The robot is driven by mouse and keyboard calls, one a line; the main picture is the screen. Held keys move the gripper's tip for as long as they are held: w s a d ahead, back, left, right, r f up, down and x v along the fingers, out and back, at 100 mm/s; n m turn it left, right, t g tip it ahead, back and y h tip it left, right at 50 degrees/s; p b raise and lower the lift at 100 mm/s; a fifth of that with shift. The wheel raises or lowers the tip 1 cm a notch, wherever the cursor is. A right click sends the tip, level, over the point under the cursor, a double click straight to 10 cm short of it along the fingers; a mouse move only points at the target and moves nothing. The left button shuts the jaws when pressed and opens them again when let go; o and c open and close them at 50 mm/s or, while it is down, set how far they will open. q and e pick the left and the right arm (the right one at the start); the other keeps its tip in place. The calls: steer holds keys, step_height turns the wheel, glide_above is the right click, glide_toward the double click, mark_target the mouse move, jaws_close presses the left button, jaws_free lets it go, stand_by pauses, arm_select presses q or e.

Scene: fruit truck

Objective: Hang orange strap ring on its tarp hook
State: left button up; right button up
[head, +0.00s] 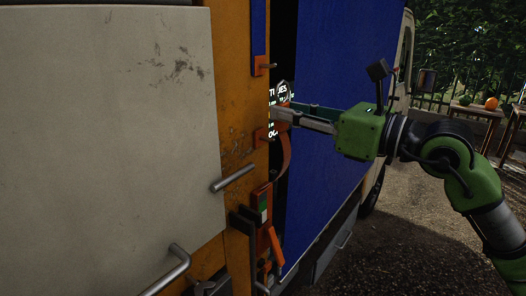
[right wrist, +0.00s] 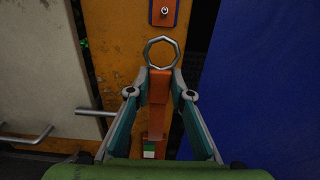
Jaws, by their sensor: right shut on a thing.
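The metal ring (right wrist: 147,55) stands at the upper end of the orange strap (right wrist: 159,88), in front of the orange post. It also shows in the head view (head: 290,91), just above my fingertips. My right gripper (head: 283,114) is shut on the strap just below the ring; both fingers press its sides in the right wrist view (right wrist: 160,76). The strap hangs down to a buckle (head: 264,200) on the post. A tarp hook, a small peg on an orange plate (right wrist: 164,13), is above the ring and apart from it. My left gripper is out of view.
Another orange hook plate (head: 263,134) sits lower on the post. A blue tarp (head: 335,120) covers the truck side at right. A pale door panel (head: 110,130) with metal handles (head: 233,178) is at left. Latch levers stand below the buckle.

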mark_target(258, 87)
steer(key=shift+r+p, duration=1.35)
steer(key=shift+r, duration=1.2)
steer(key=shift+b, duration=0.3)
steer(key=shift+w+a+f, duration=0.1)
steer(key=shift+a, duration=0.1)
steer(key=shift+f+x, duration=0.2)
steer(key=shift+x, duration=0.95)
steer(key=shift+a, duration=0.1)
steer(key=shift+w+a+f+b, duration=0.35)
steer(key=shift+a+b, duration=0.05)
steer(key=shift+b, duration=0.15)
steer(key=shift+w+a+f+b, duration=0.1)
steer(key=shift+a+f+b, duration=0.05)
steer(key=shift+b, duration=0.2)
